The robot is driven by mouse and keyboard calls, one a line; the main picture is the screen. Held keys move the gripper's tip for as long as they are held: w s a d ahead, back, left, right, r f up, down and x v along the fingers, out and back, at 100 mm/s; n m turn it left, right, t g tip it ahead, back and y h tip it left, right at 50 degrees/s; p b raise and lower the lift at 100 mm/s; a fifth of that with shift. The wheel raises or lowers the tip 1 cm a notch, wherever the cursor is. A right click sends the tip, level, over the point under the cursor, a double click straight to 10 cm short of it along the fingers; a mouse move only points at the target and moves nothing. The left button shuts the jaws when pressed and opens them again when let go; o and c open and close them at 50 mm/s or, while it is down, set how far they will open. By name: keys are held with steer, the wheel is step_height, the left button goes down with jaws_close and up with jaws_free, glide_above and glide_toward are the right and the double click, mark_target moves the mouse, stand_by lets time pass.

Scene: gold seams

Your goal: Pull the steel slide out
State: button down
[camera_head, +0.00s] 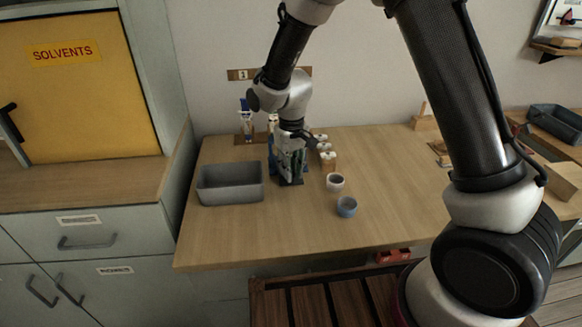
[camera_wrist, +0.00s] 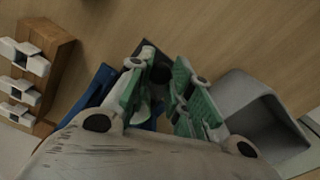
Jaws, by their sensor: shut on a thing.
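My gripper (camera_head: 291,172) points down over the workbench, at a blue fixture (camera_head: 274,166) with a dark base. In the wrist view my gripper (camera_wrist: 159,68) has its green-padded fingers closed around a small dark piece (camera_wrist: 159,74), which I take to be the steel slide. The fingers and wrist hide most of it, so its full shape and how far it is out cannot be told. The blue fixture (camera_wrist: 98,88) shows partly behind the left finger, and a dark plate lies under the fingertips.
A grey bin (camera_head: 231,194) stands just left of the gripper. A white cup (camera_head: 335,182) and a blue cup (camera_head: 347,207) stand to its right. A wooden block with white pieces (camera_head: 326,157) is close behind right. The bench (camera_head: 270,235) is clear in front.

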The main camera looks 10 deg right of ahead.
steer(key=s, duration=0.6)
steer(key=c, duration=1.3)
jaws_free()
step_height(320, 180, up, 12)
